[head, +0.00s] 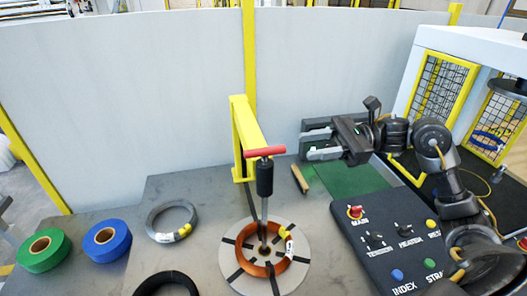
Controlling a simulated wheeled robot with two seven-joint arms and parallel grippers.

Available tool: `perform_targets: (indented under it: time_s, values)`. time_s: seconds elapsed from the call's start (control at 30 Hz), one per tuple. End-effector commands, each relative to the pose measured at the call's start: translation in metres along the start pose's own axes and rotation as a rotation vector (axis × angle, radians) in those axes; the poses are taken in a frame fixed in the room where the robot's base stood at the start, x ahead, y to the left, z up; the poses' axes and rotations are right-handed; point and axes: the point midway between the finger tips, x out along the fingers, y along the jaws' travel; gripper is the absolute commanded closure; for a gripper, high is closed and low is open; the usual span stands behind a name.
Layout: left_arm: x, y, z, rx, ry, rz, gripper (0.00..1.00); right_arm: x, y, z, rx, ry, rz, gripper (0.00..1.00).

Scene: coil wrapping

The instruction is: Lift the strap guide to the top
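A thin upright rod with a black sleeve (265,178) and a red crossbar handle (264,151) on top stands over the round turntable (233,277); this looks like the strap guide, though no label marks it. A copper-coloured coil (253,268) lies flat on the turntable around the rod's foot. My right gripper (306,146) is to the right of the red handle, its two grey fingers pointing left and parted with nothing between them. It is apart from the handle. My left gripper is not in view.
A yellow post (242,140) stands just behind the rod. A control panel (392,246) with knobs and buttons is at the right. Green tape (60,254), blue tape (119,247), a grey coil (157,222) and a black coil (183,279) lie left of the turntable.

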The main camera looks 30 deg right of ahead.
Motion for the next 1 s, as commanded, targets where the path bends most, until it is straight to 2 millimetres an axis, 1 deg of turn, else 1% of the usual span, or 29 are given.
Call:
perform_targets:
  time_s: [0.03, 0.2, 0.27, 0.37, 0.53, 0.6, 0.7, 1.0]
  values:
    - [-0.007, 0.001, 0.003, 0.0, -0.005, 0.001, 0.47, 0.007, -0.001, 0.004, -0.001, -0.004, 0.005, 0.62]
    - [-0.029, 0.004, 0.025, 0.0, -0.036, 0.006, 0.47, 0.036, -0.003, 0.008, -0.001, -0.008, 0.009, 0.62]
    - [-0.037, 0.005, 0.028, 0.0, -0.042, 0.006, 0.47, 0.047, -0.002, 0.009, 0.0, -0.008, 0.008, 0.62]
    - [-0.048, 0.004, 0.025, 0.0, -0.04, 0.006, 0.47, 0.065, -0.002, 0.008, 0.002, -0.007, 0.006, 0.62]
    - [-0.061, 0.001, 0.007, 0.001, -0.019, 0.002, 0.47, 0.09, -0.001, 0.006, 0.001, -0.006, 0.001, 0.62]
    - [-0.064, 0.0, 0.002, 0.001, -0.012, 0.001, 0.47, 0.097, -0.001, 0.005, 0.002, -0.004, 0.002, 0.62]
    - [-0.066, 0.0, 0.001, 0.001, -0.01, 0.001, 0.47, 0.103, -0.001, 0.003, 0.001, -0.003, 0.002, 0.62]
    - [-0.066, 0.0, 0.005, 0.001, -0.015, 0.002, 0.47, 0.106, 0.0, 0.001, 0.0, -0.001, 0.0, 0.62]
